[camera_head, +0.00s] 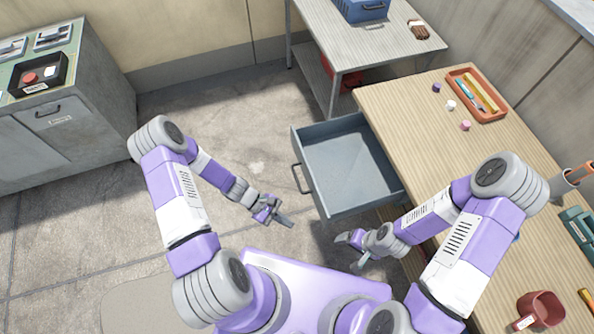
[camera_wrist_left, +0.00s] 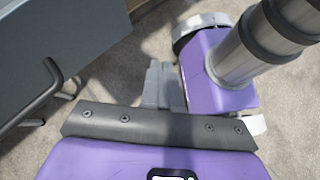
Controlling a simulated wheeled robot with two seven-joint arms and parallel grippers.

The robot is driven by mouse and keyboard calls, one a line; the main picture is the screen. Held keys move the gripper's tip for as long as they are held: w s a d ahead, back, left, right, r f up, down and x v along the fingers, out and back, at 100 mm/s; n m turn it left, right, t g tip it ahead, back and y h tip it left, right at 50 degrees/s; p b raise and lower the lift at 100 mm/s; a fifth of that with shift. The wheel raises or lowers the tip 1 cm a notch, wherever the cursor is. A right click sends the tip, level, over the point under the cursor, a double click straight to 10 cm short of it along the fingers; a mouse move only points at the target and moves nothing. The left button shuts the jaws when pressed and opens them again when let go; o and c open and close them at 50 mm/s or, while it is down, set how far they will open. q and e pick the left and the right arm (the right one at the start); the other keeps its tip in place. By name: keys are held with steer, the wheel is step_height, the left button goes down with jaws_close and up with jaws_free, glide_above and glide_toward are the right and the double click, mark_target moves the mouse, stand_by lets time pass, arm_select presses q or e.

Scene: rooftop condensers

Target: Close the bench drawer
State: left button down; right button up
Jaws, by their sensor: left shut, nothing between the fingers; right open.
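The bench drawer (camera_head: 345,165) is pulled out from the left side of the wooden-topped bench (camera_head: 400,100). It is grey-blue and looks empty inside. Its dark bar handle (camera_head: 298,178) is on the front, facing left. My left gripper (camera_head: 287,221) is shut and empty, below and left of the drawer front, apart from the handle. In the left wrist view the drawer front (camera_wrist_left: 60,40) and handle (camera_wrist_left: 45,95) show at the left, beside the gripper (camera_wrist_left: 162,85). My right gripper (camera_head: 352,252) is open and empty, below the drawer's near side.
The bench top holds an orange tray (camera_head: 478,95), small caps (camera_head: 451,105) and a red container (camera_head: 540,310). A metal side table (camera_head: 370,45) with a blue crate (camera_head: 362,8) stands behind. A grey cabinet (camera_head: 60,130) is at far left. The floor left of the drawer is clear.

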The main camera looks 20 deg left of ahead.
arm_select(q)
steer(key=w+a+n+t+h+b, duration=0.2)
steer(key=w+a+n+t+h, duration=0.25)
steer(key=w+n, duration=0.2)
steer(key=n+t+b, duration=0.1)
steer(key=n+t, duration=0.3)
steer(key=t, duration=0.3)
glide_toward(305, 166)
steer(key=x, duration=0.2)
steer(key=b+x, duration=0.1)
steer(key=x, duration=0.4)
steer(key=shift+s+r+b, duration=0.1)
steer(key=shift+r+b, duration=0.2)
arm_select(e)
step_height(305, 166, down, 6)
steer(key=shift+w+r, duration=0.15)
